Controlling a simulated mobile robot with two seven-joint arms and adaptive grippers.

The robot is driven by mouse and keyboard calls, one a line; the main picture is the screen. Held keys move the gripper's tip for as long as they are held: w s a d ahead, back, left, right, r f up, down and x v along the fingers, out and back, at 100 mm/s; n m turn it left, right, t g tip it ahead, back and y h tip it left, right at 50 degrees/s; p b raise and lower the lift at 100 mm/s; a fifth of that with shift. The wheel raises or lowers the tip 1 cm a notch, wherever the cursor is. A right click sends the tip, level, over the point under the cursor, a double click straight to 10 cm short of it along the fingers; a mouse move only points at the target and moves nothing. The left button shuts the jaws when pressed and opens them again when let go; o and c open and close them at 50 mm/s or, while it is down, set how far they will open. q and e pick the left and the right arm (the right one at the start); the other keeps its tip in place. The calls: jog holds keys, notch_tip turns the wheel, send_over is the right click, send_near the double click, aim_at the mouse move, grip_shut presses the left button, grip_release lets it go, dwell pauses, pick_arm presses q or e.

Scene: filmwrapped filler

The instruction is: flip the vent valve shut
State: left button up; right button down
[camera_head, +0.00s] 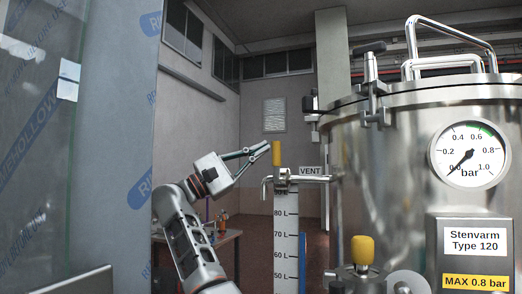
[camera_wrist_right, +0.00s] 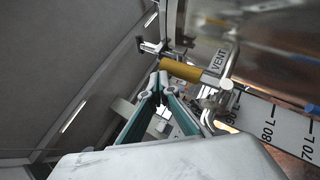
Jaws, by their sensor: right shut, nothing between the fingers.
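The vent valve sits on a pipe from the steel tank, beside a label reading VENT (camera_head: 310,171). Its yellow lever (camera_head: 277,153) stands upright above the valve body (camera_head: 284,181). A bent spout (camera_head: 265,188) points down at the left. My right gripper (camera_head: 267,146) is shut and empty, with its fingertips just left of the lever's upper part. In the right wrist view the shut fingertips (camera_wrist_right: 157,82) are close to the end of the yellow lever (camera_wrist_right: 183,70). I cannot tell whether they touch it. My left gripper is not in view.
The steel tank (camera_head: 385,185) fills the right side; its gauge (camera_head: 469,154) reads near 0. Another yellow knob (camera_head: 362,250) is low in front. A litre scale (camera_head: 286,245) stands below the valve. A film-wrapped panel (camera_head: 115,150) blocks the left. A table (camera_head: 222,238) stands behind.

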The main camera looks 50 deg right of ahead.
jog(key=v, duration=0.7)
dwell(0.5)
